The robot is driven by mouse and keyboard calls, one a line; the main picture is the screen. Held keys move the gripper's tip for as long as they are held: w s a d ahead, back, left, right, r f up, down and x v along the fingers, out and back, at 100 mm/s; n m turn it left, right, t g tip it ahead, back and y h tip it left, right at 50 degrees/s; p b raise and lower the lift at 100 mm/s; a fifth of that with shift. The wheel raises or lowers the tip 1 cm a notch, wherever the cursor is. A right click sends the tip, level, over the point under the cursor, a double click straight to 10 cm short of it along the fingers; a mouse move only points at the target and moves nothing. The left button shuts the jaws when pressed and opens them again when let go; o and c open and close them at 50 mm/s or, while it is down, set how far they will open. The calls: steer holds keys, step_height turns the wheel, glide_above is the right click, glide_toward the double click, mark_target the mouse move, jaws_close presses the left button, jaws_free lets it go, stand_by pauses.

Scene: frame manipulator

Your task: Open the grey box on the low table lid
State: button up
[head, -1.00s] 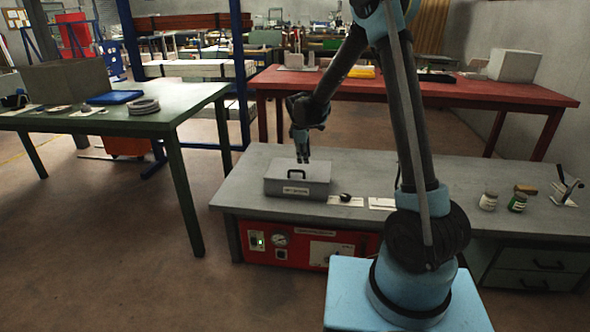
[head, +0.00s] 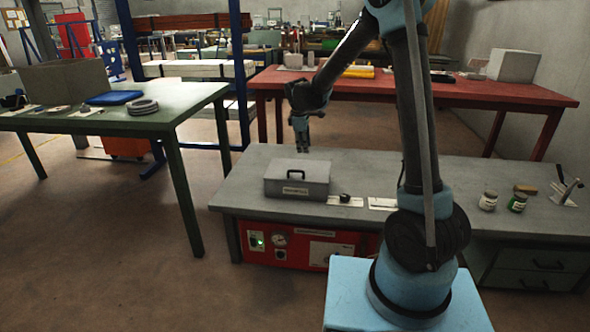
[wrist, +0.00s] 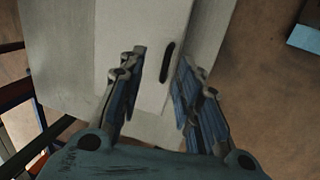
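The grey box (head: 297,184) sits on the low grey table (head: 390,173), toward its left end. Its lid is shut, with a black handle (head: 296,175) on top and a label on the front. My gripper (head: 301,147) is above the box, apart from it, in the head view. In the wrist view my gripper (wrist: 158,95) is open, its two fingers spread with nothing between them. There the box lid (wrist: 140,40) lies below, and the dark handle (wrist: 168,62) shows between the fingers.
A small black object (head: 345,198) lies just right of the box. Two jars (head: 488,201) and a small stand (head: 566,192) are at the table's right. A green table (head: 150,122) stands at left, a red table (head: 420,90) behind. The table's middle is mostly clear.

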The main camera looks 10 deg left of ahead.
steer(key=v, duration=0.9)
steer(key=shift+w+d, duration=0.3)
steer(key=shift+w, duration=0.1)
stand_by(0.4)
stand_by(0.4)
steer(key=v, duration=1.2)
steer(key=shift+w+d, duration=0.1)
